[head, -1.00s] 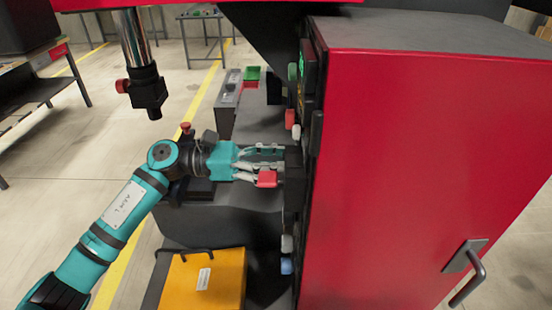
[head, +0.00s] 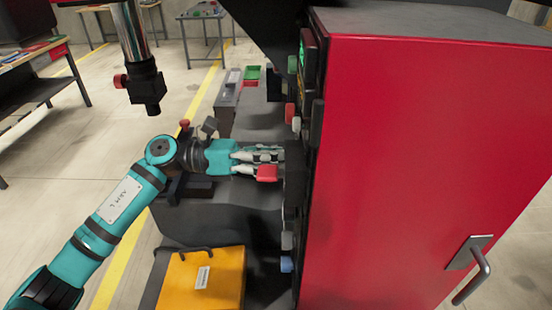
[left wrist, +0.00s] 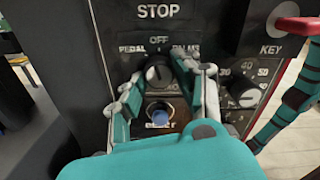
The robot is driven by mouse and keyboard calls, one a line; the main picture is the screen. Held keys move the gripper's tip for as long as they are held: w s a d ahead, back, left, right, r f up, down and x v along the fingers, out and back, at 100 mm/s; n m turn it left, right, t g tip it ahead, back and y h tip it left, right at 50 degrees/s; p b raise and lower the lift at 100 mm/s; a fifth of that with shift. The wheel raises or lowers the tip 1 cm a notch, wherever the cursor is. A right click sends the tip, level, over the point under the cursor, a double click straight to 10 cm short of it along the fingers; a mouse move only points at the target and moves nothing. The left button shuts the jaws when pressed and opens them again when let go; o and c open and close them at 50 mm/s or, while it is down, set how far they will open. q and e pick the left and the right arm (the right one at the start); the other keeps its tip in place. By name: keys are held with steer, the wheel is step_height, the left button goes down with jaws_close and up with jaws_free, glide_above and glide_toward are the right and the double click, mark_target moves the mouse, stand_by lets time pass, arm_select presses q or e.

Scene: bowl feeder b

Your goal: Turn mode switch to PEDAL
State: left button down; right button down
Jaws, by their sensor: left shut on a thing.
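The mode switch is a round dark knob (left wrist: 158,73) on the black panel in the left wrist view. OFF is printed above it, PEDAL at its upper left and a partly covered PALMS at its upper right. Its pointer is too unclear to read exactly. My left gripper (left wrist: 158,78) has its fingers on both sides of the knob and is shut on it. In the head view my left gripper (head: 278,155) reaches the machine's front face, and the knob is hidden there. My right gripper is not in view.
A blue button (left wrist: 159,115) sits just below the knob, between the fingers. A numbered dial (left wrist: 244,92) is close on the right, with a KEY label beyond it. In the head view a red block (head: 267,173) sits beside the fingers, and a red cabinet (head: 420,150) stands to the right.

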arm_select(q)
steer(key=shift+r+n, duration=0.1)
steer(key=shift+n, duration=2.7)
steer(key=c, duration=0.9)
jaws_free()
steer(key=shift+c, duration=0.2)
steer(key=a, duration=1.2)
